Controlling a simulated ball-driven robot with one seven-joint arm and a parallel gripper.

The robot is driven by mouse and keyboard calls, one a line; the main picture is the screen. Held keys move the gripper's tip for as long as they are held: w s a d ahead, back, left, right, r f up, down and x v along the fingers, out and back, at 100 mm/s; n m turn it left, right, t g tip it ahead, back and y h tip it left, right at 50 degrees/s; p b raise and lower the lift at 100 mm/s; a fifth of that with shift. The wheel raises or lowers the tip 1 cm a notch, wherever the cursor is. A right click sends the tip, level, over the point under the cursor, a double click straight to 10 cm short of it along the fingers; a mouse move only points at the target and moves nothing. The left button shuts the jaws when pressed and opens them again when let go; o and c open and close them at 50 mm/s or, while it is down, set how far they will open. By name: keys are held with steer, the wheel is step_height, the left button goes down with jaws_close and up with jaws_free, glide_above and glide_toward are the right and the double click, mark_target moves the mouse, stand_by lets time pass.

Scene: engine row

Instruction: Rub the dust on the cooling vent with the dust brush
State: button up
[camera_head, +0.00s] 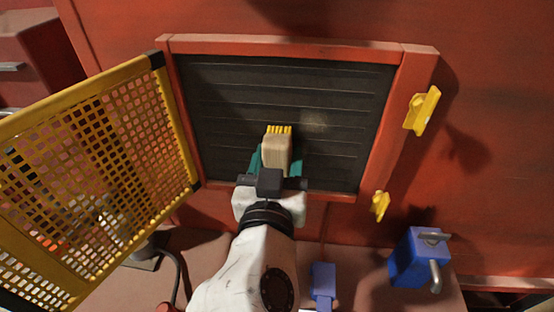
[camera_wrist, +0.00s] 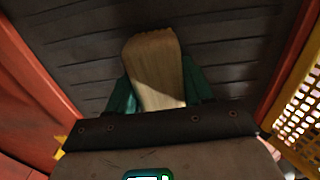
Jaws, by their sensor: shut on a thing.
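The cooling vent (camera_head: 330,80) is a dark slatted panel in a red frame, upright on the red wall. My gripper (camera_head: 276,160), with teal fingers, is shut on the dust brush (camera_head: 277,150), which has a pale wooden body and yellow bristles pointing up the vent. The brush is in front of the vent's lower middle; I cannot tell whether the bristles touch it.
A yellow mesh guard (camera_head: 100,180) stands swung open at the left of the vent. Yellow latches (camera_head: 422,110) (camera_head: 380,205) sit at the right. A blue block with a metal handle (camera_head: 415,258) and a smaller blue thing (camera_head: 323,283) are below. The vent's upper part is clear.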

mark_target(275, 154)
steer(key=shift+s+d, duration=0.2)
steer(key=shift+d, duration=1.75)
steer(key=shift+w+d+p, duration=0.1)
steer(key=shift+d+p, duration=0.25)
steer(key=shift+d, duration=1.55)
steer(key=shift+r+p, duration=0.6)
steer(key=shift+r, duration=0.3)
steer(key=shift+a+f+b, duration=0.15)
steer(key=shift+a+b, duration=0.4)
steer(key=shift+a, duration=0.3)
steer(key=shift+w+a+b, duration=0.1)
steer(key=shift+a+b, duration=1.1)
steer(key=shift+a, duration=1.9)
steer(key=shift+r+p, duration=0.6)
steer(key=shift+r, duration=0.35)
steer(key=shift+d, duration=2.1)
steer(key=shift+d+p, duration=0.45)
steer(key=shift+d, duration=1.4)
steer(key=shift+d+r+p, duration=0.1)
steer(key=shift+r+p, duration=0.55)
steer(key=shift+r, duration=0.15)
steer(key=shift+a+b, duration=0.65)
steer(key=shift+a, duration=1.15)
steer(key=shift+a+b, duration=0.65)
steer(key=shift+a, duration=1.55)
